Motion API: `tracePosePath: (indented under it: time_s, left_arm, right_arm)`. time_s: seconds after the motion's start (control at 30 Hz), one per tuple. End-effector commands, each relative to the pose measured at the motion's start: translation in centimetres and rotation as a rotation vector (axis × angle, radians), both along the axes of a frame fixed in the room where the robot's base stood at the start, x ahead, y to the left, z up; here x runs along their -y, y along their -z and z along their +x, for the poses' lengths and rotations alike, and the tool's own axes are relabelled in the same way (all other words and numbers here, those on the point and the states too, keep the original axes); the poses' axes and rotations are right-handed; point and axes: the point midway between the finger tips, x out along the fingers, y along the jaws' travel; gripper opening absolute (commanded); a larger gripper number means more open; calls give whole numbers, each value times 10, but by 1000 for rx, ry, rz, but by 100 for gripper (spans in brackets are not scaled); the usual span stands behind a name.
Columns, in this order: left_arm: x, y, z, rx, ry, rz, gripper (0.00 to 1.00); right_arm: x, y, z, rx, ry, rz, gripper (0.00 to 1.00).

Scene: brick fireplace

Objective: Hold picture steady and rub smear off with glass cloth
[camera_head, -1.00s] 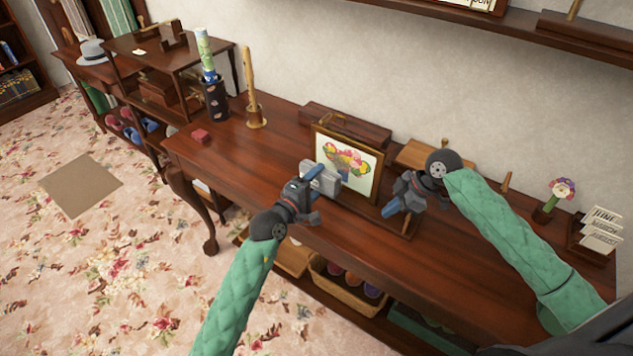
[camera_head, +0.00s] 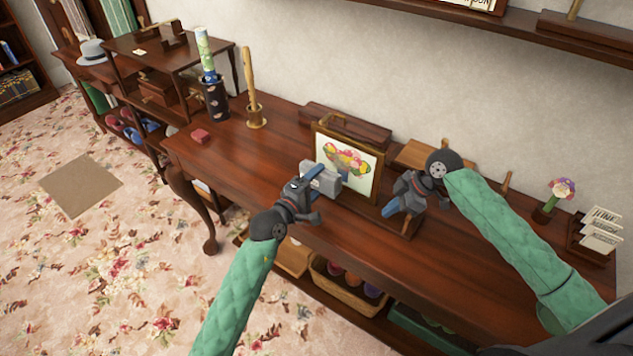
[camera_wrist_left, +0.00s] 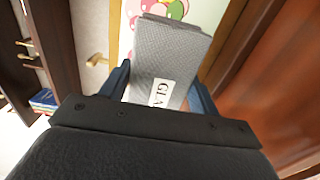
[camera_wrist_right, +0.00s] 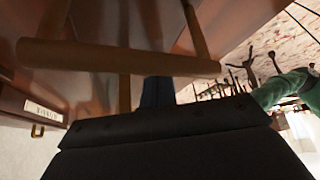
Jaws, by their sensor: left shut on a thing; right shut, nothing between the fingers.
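My left gripper (camera_head: 311,179) is shut on the cloth. Whether the cloth touches the glass is hard to tell. My right gripper (camera_head: 391,209) is shut and empty, close to the picture's lower right side; contact with the frame is unclear. I cannot make out a smear for certain.
A long dark box (camera_head: 345,126) lies behind the picture. A wooden stand (camera_head: 428,153) is behind my right gripper. A red block (camera_head: 200,136) and a stick in a holder (camera_head: 254,105) are to the left.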

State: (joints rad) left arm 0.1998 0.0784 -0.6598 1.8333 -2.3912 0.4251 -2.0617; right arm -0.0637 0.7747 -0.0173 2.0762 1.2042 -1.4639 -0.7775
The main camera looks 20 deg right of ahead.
Motion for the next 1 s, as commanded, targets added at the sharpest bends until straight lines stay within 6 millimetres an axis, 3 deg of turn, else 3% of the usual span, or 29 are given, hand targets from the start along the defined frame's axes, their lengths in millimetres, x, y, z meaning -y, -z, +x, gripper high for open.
tracePosePath:
  time_s: [1.0]
  left_arm:
    - [0,0,0,0,0,0,43]
  right_arm:
    - [0,15,0,0,0,0,0]
